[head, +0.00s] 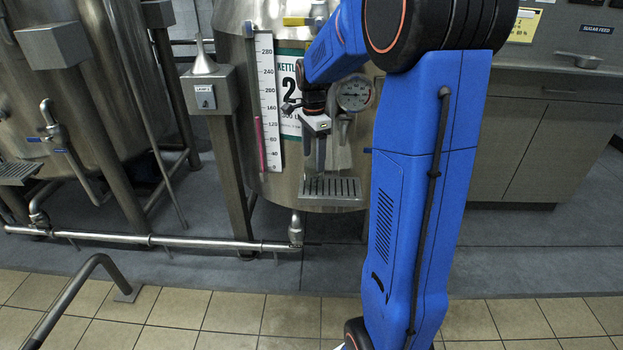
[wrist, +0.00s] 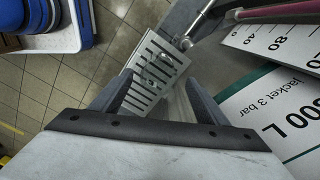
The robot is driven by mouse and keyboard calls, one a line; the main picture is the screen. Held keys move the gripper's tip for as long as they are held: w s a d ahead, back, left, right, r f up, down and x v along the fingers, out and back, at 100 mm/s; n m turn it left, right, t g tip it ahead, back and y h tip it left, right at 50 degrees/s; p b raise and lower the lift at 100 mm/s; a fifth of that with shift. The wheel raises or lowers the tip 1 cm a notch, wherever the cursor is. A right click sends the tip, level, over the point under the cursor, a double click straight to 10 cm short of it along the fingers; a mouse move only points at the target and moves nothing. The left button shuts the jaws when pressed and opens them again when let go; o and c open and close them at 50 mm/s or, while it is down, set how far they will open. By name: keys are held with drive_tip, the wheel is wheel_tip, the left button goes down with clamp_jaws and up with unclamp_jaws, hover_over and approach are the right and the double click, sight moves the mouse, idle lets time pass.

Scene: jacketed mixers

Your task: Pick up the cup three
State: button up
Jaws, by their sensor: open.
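I cannot make out a cup marked three in either view. A small glassy or shiny shape (wrist: 158,70) shows over the slotted drip tray in the wrist view; I cannot tell whether it is a clear cup or part of a tap. The drip tray (wrist: 140,98) juts from the front of the kettle marked 2, and shows in the head view (head: 345,188) too. My gripper (head: 318,160) is open above this tray, close to the kettle front. In the wrist view my fingers (wrist: 162,92) point toward the tray, with the shiny shape between and beyond their tips.
The steel kettle (head: 230,20) carries a level scale (head: 267,100) and a round gauge (head: 355,93) close beside my gripper. A pipe (head: 150,240) runs low across the left. Another vessel (head: 90,100) stands left; grey cabinets (head: 560,140) stand right. Tiled floor in front is mostly clear.

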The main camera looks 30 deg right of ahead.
sight(314, 174)
drive_tip(key=shift+s+d+f, duration=0.1)
drive_tip(key=shift+f, duration=3.7)
drive_tip(key=c, duration=1.1)
